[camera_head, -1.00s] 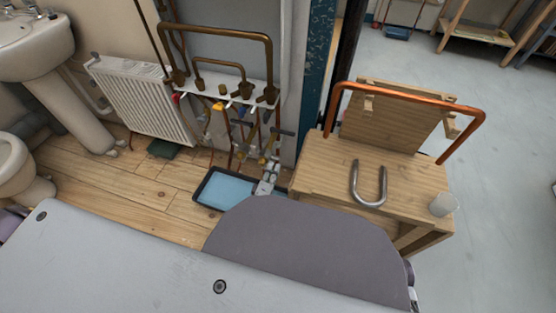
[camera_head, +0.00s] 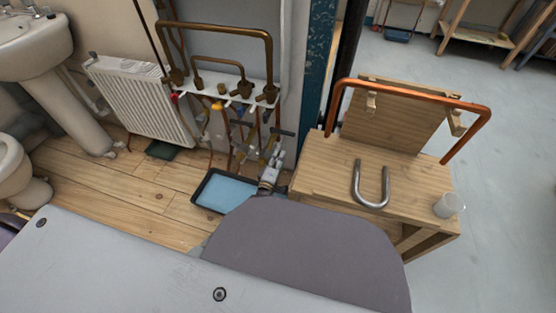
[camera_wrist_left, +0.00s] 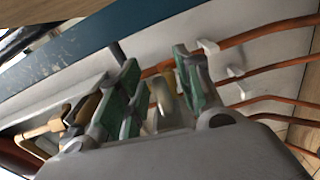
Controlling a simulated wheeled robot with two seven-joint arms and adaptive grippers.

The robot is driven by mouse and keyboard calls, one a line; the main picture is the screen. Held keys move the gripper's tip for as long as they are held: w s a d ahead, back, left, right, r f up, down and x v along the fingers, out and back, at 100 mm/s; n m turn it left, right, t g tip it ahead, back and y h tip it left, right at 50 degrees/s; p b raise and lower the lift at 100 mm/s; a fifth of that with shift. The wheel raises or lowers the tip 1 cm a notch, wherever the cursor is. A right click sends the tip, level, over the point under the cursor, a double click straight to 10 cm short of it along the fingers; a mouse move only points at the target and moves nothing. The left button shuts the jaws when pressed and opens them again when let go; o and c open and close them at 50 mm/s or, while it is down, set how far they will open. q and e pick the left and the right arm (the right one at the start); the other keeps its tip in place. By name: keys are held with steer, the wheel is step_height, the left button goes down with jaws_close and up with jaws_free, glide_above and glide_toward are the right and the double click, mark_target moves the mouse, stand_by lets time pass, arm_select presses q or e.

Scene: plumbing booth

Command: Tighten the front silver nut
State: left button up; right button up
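My left gripper (camera_head: 278,160) reaches toward the lower pipework under the white manifold rail in the head view; my own body hides much of its arm. In the left wrist view, the gripper (camera_wrist_left: 158,92) has its green-padded fingers spread apart. A pale, curved metal fitting (camera_wrist_left: 168,98) shows between or just behind them; I cannot tell whether a finger touches it. The front silver nut cannot be made out clearly among the small valves and fittings (camera_head: 245,135). My right gripper is in neither view.
A blue tray (camera_head: 224,192) lies on the wooden floor below the pipes. A white radiator (camera_head: 140,100) is to the left. A wooden bench (camera_head: 320,180) on the right carries a U-shaped grey pipe (camera_head: 371,202) and a white cup (camera_head: 448,206). A blue post (camera_head: 316,70) stands beside the pipework.

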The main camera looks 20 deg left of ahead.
arm_select(q)
steer(key=c, duration=0.7)
jaws_close()
